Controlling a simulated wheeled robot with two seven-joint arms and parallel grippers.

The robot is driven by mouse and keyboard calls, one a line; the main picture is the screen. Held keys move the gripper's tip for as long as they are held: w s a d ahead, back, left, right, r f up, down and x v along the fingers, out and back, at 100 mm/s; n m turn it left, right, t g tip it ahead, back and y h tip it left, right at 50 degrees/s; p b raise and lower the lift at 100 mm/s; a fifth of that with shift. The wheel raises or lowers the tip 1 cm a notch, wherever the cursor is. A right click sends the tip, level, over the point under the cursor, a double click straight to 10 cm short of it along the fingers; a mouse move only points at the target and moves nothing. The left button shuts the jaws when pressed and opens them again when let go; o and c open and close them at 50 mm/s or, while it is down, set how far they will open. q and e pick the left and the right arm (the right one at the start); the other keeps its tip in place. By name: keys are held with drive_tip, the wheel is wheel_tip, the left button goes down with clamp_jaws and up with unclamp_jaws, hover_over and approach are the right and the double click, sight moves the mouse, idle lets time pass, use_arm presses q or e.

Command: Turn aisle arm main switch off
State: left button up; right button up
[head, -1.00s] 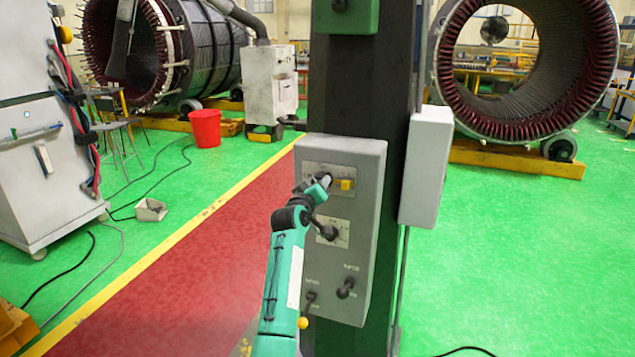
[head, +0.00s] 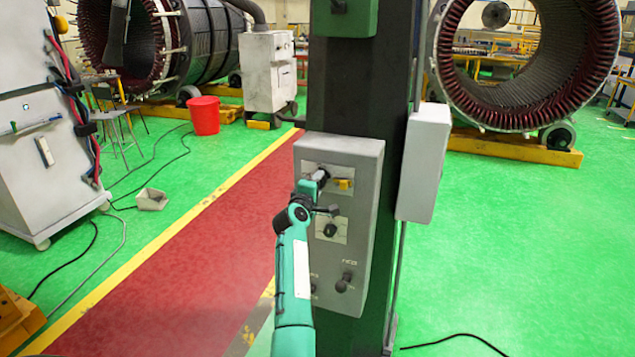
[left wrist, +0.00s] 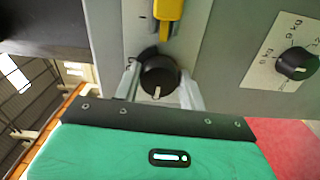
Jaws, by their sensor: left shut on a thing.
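A grey control box (head: 365,205) is fixed to a dark column. Its upper plate carries a yellow handle (head: 344,184), which also shows at the top of the left wrist view (left wrist: 168,14). Beside it is a black rotary knob (left wrist: 158,76) with a white mark pointing toward the gripper's palm in the left wrist view. My left gripper (head: 322,178) is at this plate, its two fingers on either side of the knob, shut on it. My right gripper is not in view.
Below is a second knob (head: 331,230), with kg markings in the left wrist view (left wrist: 297,64). A lower knob (head: 344,283) sits near the box's bottom. A grey side box (head: 424,165) and a green box (head: 345,16) are on the column.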

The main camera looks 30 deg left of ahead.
use_arm(q)
drive_tip(key=shift+n, duration=0.6)
drive_tip(key=o, duration=1)
drive_tip(key=shift+c, duration=0.2)
drive_tip(key=b+v, duration=0.3)
drive_tip(key=v, duration=1)
drive_tip(key=shift+s+d+b, duration=0.15)
drive_tip(key=shift+s+b, duration=0.15)
drive_tip(key=shift+s, duration=0.05)
